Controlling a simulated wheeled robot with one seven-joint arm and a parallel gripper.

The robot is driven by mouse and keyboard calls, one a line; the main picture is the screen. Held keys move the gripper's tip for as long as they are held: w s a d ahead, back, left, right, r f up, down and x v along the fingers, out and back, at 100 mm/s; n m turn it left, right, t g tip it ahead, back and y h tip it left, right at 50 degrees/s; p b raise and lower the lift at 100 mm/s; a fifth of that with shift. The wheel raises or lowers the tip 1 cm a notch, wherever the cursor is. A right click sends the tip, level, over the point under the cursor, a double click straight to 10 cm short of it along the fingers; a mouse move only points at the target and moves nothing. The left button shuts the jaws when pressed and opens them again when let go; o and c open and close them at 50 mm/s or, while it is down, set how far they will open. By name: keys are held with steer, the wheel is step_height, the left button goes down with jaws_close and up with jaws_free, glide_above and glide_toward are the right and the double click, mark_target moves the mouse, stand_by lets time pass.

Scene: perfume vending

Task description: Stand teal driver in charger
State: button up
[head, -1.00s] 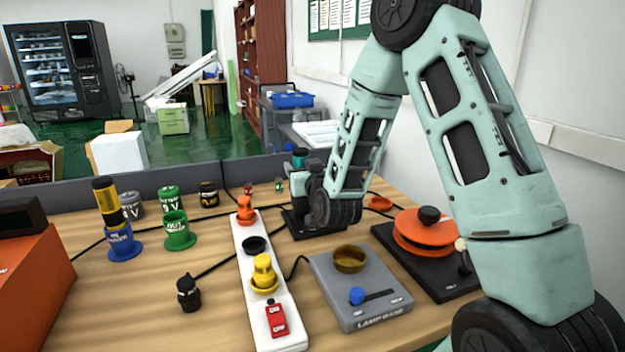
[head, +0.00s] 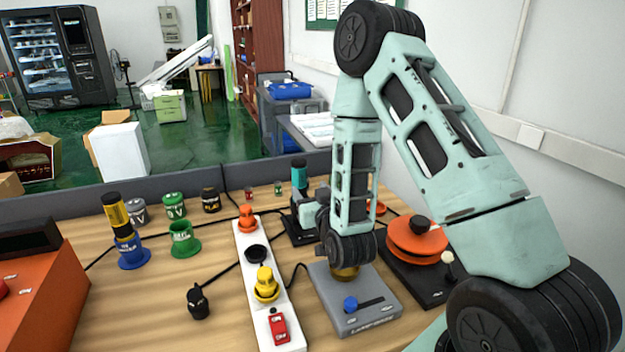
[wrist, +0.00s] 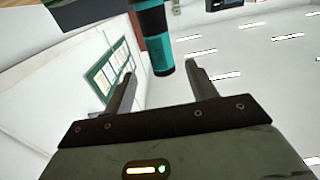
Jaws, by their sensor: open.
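The teal driver (head: 299,173), teal with black bands, stands upright at the back of the table. A black base (head: 294,238), seemingly the charger, is below it. My gripper (head: 306,206) and wrist hide the driver's lower part, so I cannot tell how it sits in the base. In the wrist view, which looks upside down, the driver (wrist: 153,35) hangs from the top edge, its black end beyond and between the fingertips. My gripper (wrist: 159,57) is open, with clear gaps on both sides of the driver.
A white power strip (head: 262,290) with orange and yellow plugs lies left of my wrist. The grey lamp base (head: 368,320) is under it. An orange reel (head: 418,243) stands right. A blue holder (head: 132,254) and green cup (head: 184,240) are left. A low grey partition (head: 60,205) runs behind.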

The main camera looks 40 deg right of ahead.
steer(key=shift+s+a+p, duration=0.1)
steer(key=shift+s+p, duration=0.2)
steer(key=shift+p, duration=0.15)
steer(key=s+a+n+g+y, duration=0.3)
steer(key=a+g+y, duration=0.1)
steer(key=a, duration=0.7)
steer(key=s+a+n+g+y, duration=0.3)
steer(key=a+g+y, duration=0.15)
steer(key=a, duration=0.65)
steer(key=s+a+r+n+g+h, duration=0.1)
steer(key=s+a+r+n+g, duration=0.1)
steer(key=s, duration=0.9)
steer(key=s+a+r+n+g+h, duration=0.1)
steer(key=s+r+n+g+h, duration=0.1)
steer(key=s+g, duration=0.5)
steer(key=s+r+n, duration=0.1)
steer(key=s+r, duration=0.1)
steer(key=s, duration=0.3)
steer(key=shift+s+a, duration=0.3)
steer(key=shift+a, duration=0.05)
